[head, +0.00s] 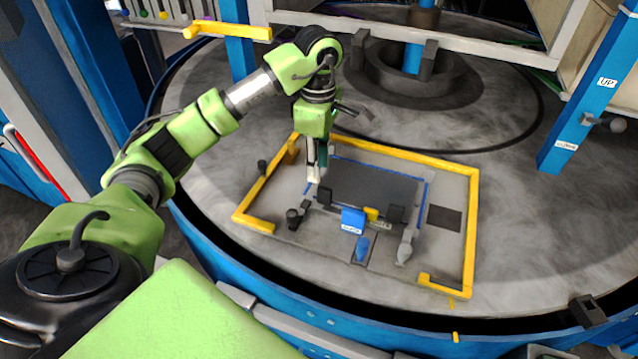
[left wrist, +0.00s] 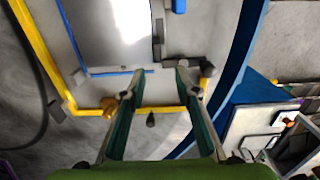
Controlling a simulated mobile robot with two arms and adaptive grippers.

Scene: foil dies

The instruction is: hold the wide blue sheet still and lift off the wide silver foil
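The wide silver foil (head: 365,186) looks dark grey in the head view and lies flat inside the yellow frame. In the left wrist view the foil (left wrist: 112,32) is bright and shiny. The wide blue sheet (head: 424,196) lies under it and shows only as a thin blue rim; its edge also shows in the left wrist view (left wrist: 120,72). My left gripper (head: 318,172) points down by the foil's left edge. In the left wrist view the gripper (left wrist: 157,84) is open, its fingers apart with nothing between them. My right gripper is not in view.
A yellow frame (head: 472,225) borders the grey plate. Small dark blocks (head: 397,214), a blue block (head: 352,221), a blue knob (head: 362,248) and a grey knob (head: 405,248) stand along the foil's front side. A blue post (head: 590,90) rises at the right.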

